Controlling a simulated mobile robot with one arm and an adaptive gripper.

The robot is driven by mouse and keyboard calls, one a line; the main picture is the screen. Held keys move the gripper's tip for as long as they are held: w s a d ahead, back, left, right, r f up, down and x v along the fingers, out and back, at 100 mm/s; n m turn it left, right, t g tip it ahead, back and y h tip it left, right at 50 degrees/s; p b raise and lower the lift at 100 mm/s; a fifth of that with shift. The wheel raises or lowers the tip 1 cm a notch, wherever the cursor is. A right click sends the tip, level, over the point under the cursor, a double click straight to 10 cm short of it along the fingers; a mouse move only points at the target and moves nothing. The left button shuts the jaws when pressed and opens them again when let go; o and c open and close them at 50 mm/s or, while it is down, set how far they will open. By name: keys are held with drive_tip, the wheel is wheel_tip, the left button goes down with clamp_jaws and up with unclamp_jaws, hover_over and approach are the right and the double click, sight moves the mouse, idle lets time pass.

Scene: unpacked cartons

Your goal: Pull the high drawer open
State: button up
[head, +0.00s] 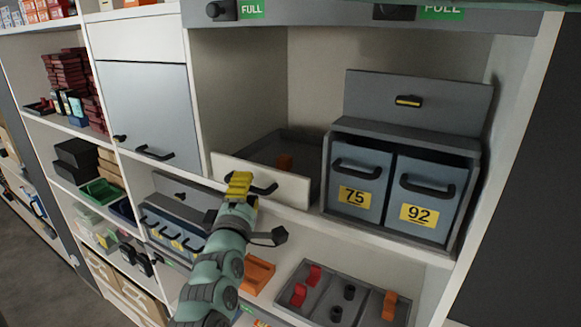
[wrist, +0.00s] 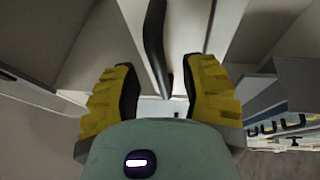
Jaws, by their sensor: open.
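A white-fronted drawer (head: 292,190) with a black bar handle (head: 265,188) sits on the upper shelf; I take it as the high drawer. My gripper (head: 239,184) has yellow fingers and is at the left part of the handle, hiding that end. In the wrist view my gripper (wrist: 163,78) is open, and the dark handle (wrist: 154,42) runs between the two fingers, with gaps on both sides. I cannot tell whether a finger touches it.
Right of the drawer stands a dark cabinet (head: 402,133) with two bins, marked 75 (head: 359,177) and 92 (head: 424,195). A closed grey door (head: 146,100) is on the left. Below are a small drawer unit (head: 178,192) and a grey tray (head: 335,290) with red and black items.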

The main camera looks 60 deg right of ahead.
drive_tip(key=shift+w+d+r, duration=0.1)
drive_tip(key=shift+w+d, duration=0.1)
drive_tip(key=shift+d, duration=0.4)
drive_tip(key=shift+o, duration=0.3)
clamp_jaws()
